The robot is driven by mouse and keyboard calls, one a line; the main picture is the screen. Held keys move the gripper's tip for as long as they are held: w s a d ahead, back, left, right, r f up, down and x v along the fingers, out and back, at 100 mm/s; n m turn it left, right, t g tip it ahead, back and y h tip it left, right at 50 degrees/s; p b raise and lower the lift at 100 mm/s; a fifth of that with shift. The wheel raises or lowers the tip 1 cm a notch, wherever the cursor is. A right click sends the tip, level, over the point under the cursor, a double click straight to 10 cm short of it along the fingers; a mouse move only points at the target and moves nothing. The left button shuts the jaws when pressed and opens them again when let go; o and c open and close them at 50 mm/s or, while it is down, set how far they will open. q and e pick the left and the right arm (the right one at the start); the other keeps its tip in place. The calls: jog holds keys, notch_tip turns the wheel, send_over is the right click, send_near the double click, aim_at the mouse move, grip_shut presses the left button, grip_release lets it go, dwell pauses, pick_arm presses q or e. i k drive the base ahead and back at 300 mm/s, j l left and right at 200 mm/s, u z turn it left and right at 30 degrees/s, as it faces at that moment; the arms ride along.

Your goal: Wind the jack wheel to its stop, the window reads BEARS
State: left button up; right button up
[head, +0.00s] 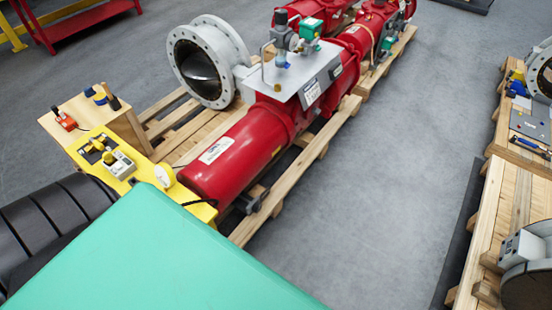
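A red actuator cylinder (225,160) lies on a wooden pallet (262,212), joined to a grey flanged valve (205,62). A yellow plate (90,165) sits by its near end, bearing a grey-white box device (118,165), a dark fitting (95,148) and a small pale round part (164,175). I cannot tell whether any of these is the jack wheel, and no window lettering is readable. Neither of my grippers is in view.
A wooden block (105,115) holds small tools and a red item (66,121). A large teal surface (160,260) fills the lower left and hides what lies below it. Another pallet (505,215) stands at right. The grey floor (385,160) between the pallets is clear.

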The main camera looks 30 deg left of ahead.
aim_at(256, 208)
jog(key=i, duration=1.1)
jog(key=i+u, duration=0.1)
jog(key=i, duration=1)
jog(key=i+l, duration=0.2)
jog(key=i, duration=0.85)
jog(key=u, duration=0.4)
jog(key=i+u, duration=0.1)
jog(key=u, duration=0.35)
jog(key=l+u, duration=0.1)
jog(key=u, duration=0.3)
jog(key=i+u, duration=0.1)
jog(key=u, duration=0.35)
